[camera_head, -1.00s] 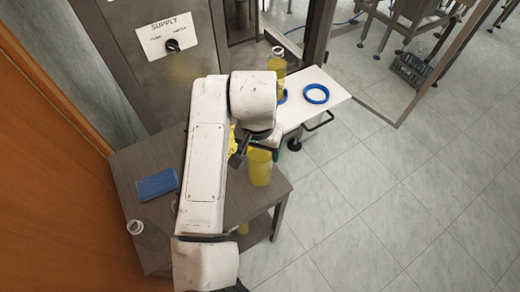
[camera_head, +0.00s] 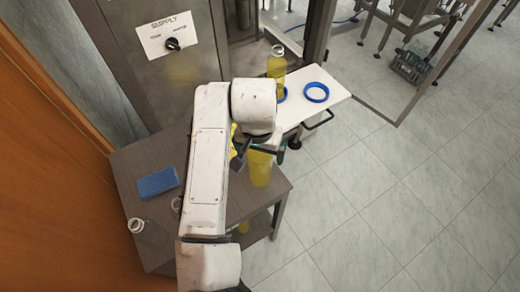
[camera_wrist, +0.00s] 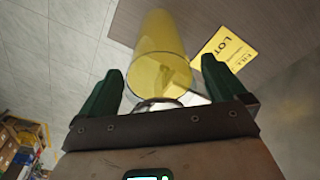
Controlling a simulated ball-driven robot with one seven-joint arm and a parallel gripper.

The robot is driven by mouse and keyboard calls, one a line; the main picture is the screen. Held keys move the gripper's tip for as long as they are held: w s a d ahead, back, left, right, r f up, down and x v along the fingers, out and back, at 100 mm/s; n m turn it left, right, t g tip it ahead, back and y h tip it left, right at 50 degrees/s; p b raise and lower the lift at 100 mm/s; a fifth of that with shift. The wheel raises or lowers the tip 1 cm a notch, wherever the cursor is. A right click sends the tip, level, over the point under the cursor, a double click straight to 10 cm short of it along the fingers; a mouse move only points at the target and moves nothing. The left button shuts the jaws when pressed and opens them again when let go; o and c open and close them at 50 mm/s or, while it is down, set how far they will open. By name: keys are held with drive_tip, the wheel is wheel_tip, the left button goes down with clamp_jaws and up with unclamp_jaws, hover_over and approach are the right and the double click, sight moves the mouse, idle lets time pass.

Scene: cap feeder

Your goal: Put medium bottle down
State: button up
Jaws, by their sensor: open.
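A yellow bottle (camera_head: 260,170), which I take as the medium bottle, stands upright at the right edge of the grey table (camera_head: 240,203). My arm and gripper hide its top in the head view. My gripper (camera_head: 264,148) is at its upper part. In the wrist view, the yellow bottle (camera_wrist: 160,50) shows between and beyond the two green fingers of my gripper (camera_wrist: 164,76). The fingers are spread, with a gap on each side of the bottle. I cannot tell whether its neck is still between them.
A taller yellow bottle (camera_head: 277,68) stands at the white shelf (camera_head: 333,88), near blue rings (camera_head: 316,92). A blue block (camera_head: 158,183) and a white ring-like cap (camera_head: 136,226) lie on the table's left. A yellow LOT card (camera_wrist: 225,51) lies beside the bottle.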

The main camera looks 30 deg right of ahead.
drive_tip(key=shift+r, duration=0.1)
drive_tip(key=r, duration=0.8)
drive_tip(key=s+a+r, duration=0.1)
drive_tip(key=r, duration=0.3)
drive_tip(key=shift+b, duration=0.35)
drive_tip(key=s+d+f+n+t+h, duration=0.1)
drive_tip(key=d+f+n+h, duration=0.15)
drive_tip(key=d, duration=0.65)
drive_tip(key=s+d+f+n+t+h, duration=0.1)
drive_tip(key=d+f+n+t+h, duration=0.15)
drive_tip(key=d, duration=0.55)
drive_tip(key=s+a+f+n+g+y, duration=0.1)
drive_tip(key=s+a+f+n+y, duration=0.1)
drive_tip(key=s+f, duration=0.6)
drive_tip(key=s+a+f+n+g+y, duration=0.2)
drive_tip(key=s+a+f, duration=0.4)
drive_tip(key=s+f, duration=0.3)
drive_tip(key=s+y, duration=0.1)
drive_tip(key=s, duration=0.2)
drive_tip(key=shift+a+f+y, duration=0.3)
drive_tip(key=shift+y, duration=0.1)
